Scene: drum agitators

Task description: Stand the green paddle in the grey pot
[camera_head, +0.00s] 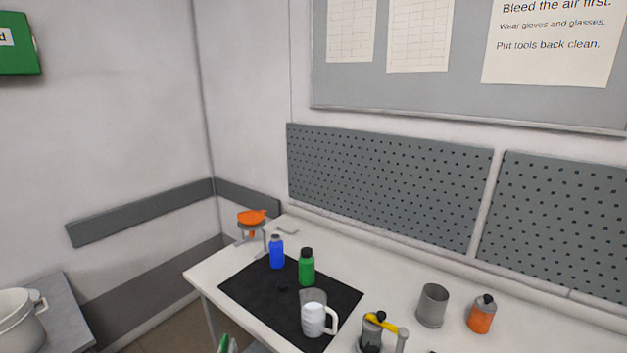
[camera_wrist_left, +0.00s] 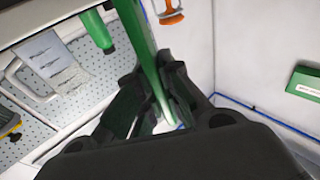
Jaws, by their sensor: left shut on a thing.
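The green paddle (camera_head: 223,344) shows only as a small piece at the bottom edge of the head view. In the left wrist view its long green shaft (camera_wrist_left: 147,50) runs between the fingers of my left gripper (camera_wrist_left: 153,90), which is shut on it. Its far end is cut off by the frame. A grey open-topped cylinder (camera_head: 432,305), which looks like the grey pot, stands upright on the white bench, right of the black mat. The paddle is apart from it, well to its left. My right gripper is not in view.
An orange funnel (camera_head: 251,216) is at the back left. A yellow-handled device (camera_head: 381,323) and an orange can (camera_head: 481,315) flank the cylinder.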

